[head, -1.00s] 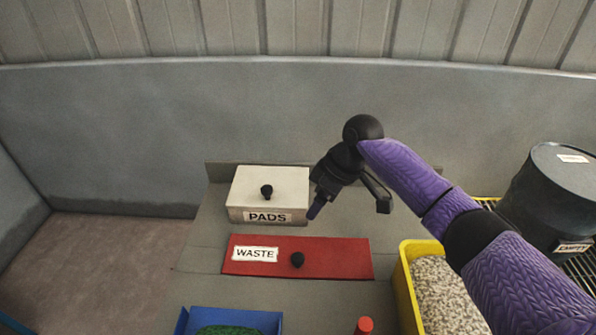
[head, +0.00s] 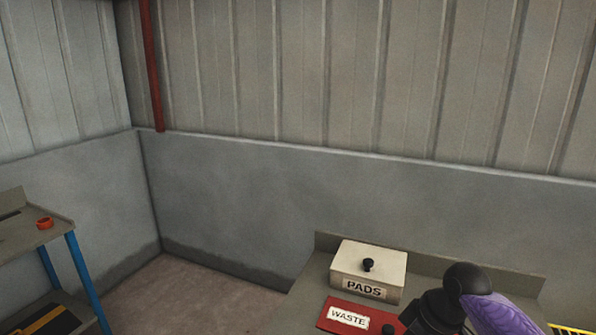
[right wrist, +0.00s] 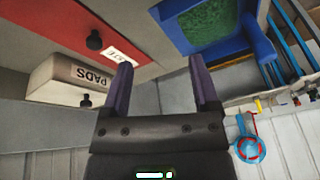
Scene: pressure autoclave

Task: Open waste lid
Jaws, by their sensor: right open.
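The red waste lid (head: 362,311) with its "WASTE" label lies flat on the bench, cut off by the bottom edge of the head view. Its black knob (head: 389,329) is partly visible beside my right wrist. In the right wrist view the red lid (right wrist: 140,20) is at the upper left, with its black knob (right wrist: 94,40) left of the fingers. My right gripper (right wrist: 163,78) is open and empty, its two purple fingers apart and to one side of the knob. In the head view its fingertips are out of sight. My left gripper is not in view.
A cream "PADS" box (head: 368,268) with a black knob stands behind the lid. A blue tray (right wrist: 195,45) with green contents is near the fingers in the right wrist view. A blue-legged table (head: 35,235) is at far left. Open floor lies between.

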